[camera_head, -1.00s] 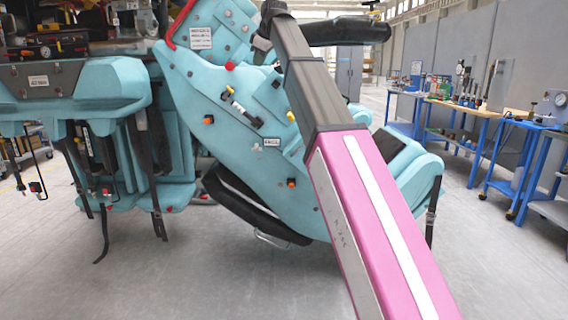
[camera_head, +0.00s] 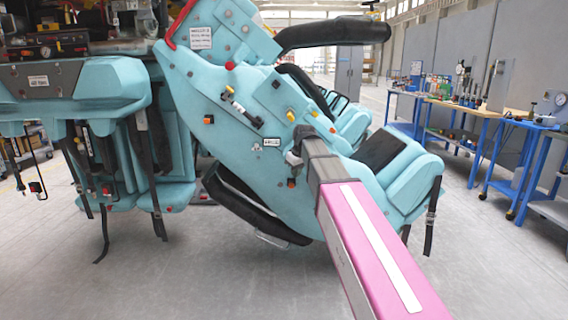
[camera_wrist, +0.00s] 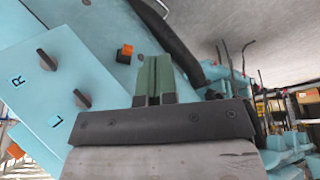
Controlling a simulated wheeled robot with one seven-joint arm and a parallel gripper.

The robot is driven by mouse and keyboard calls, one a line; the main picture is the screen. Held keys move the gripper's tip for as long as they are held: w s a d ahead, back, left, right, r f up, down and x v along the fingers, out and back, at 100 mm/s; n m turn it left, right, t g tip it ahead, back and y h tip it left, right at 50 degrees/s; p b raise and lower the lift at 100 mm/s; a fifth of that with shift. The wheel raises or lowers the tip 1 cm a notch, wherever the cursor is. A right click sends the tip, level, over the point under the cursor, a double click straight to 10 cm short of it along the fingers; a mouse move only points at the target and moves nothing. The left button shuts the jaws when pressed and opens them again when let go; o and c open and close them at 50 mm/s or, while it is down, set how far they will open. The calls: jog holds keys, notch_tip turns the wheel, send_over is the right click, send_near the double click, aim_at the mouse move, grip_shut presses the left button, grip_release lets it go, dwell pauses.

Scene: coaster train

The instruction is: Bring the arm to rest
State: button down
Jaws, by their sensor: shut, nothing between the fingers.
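My arm (camera_head: 365,235) reaches up from the bottom right of the head view, with a pink link and a dark grey link. Its far end is in front of the blue coaster car (camera_head: 215,120). In the wrist view my gripper (camera_wrist: 153,62) has its two green fingers together, with nothing between them. Its tips point towards the blue car body, near a small orange button block (camera_wrist: 125,52). I cannot tell the exact gap to the surface.
A blue panel (camera_wrist: 45,80) with two dark knobs marked R and L is left of my gripper. A black padded bar (camera_wrist: 168,38) runs to its right. Blue workbenches (camera_head: 480,115) stand along the right wall. The grey floor (camera_head: 240,285) in front is clear.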

jog(key=s+d+f+m+g, duration=0.1)
jog(key=s+d+f+m, duration=0.3)
jog(key=s+d+f, duration=0.3)
jog(key=s+d+f+m+g+h, duration=0.1)
jog(key=s+d+f, duration=0.6)
jog(key=s+f, duration=1)
notch_tip(320, 180, down, 8)
jog(key=m+g, duration=0.1)
jog(key=m, duration=0.1)
jog(key=shift+s+m+h, duration=0.3)
jog(key=shift+s+m, duration=0.1)
jog(key=shift+d, duration=0.1)
